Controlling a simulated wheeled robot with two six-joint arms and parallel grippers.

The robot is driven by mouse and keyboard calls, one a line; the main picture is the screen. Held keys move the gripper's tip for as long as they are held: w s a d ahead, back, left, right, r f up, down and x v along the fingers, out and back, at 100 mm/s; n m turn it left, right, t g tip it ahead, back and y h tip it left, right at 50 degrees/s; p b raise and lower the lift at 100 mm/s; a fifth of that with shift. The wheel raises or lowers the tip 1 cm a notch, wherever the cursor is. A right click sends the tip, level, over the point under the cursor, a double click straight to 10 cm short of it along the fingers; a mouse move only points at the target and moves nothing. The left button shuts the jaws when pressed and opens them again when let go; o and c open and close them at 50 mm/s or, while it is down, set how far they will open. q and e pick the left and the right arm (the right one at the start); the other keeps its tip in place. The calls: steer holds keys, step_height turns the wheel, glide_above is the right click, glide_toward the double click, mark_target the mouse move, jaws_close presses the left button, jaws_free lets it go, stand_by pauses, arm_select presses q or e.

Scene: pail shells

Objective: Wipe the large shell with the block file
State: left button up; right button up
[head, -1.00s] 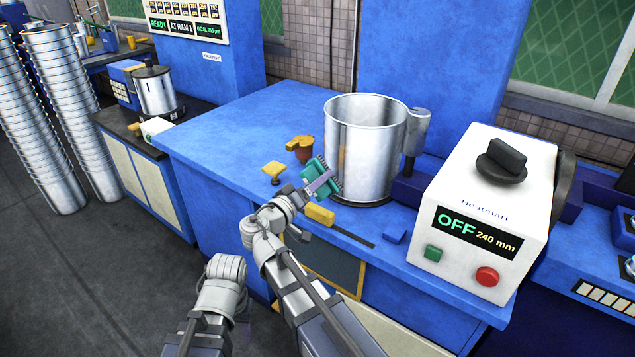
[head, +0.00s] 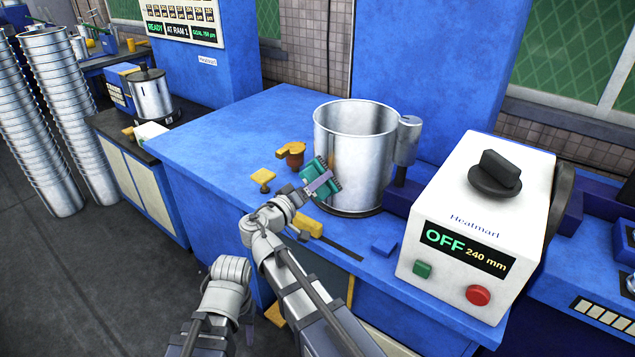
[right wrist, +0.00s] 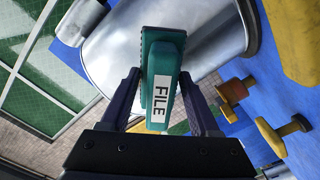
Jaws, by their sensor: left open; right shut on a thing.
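The large shell (head: 355,155) is a shiny metal cylinder, open at the top, standing upright on the blue bench right of my right gripper. It also shows in the right wrist view (right wrist: 110,45). My right gripper (head: 312,188) is shut on the block file (head: 321,178), a teal block labelled FILE in the right wrist view (right wrist: 162,70). The file is at the shell's lower left side; its far face is hidden, so contact is not certain. My left gripper (head: 246,315) is low at the bottom, open and apart from the bench objects; its fingers are hardly visible.
A white heater box (head: 480,220) reading OFF 240 mm stands right of the shell. A yellow knob (head: 262,178) and an orange-brown piece (head: 292,153) sit left of the file. The bench's left part is clear.

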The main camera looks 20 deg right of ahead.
mark_target(332, 159)
steer(key=shift+x, duration=1.4)
stand_by(0.4)
step_height(332, 159, up, 4)
steer(key=p, duration=0.4)
steer(key=shift+a, duration=0.1)
steer(key=shift+f, duration=0.15)
step_height(332, 159, down, 4)
steer(key=b, duration=0.4)
stand_by(0.3)
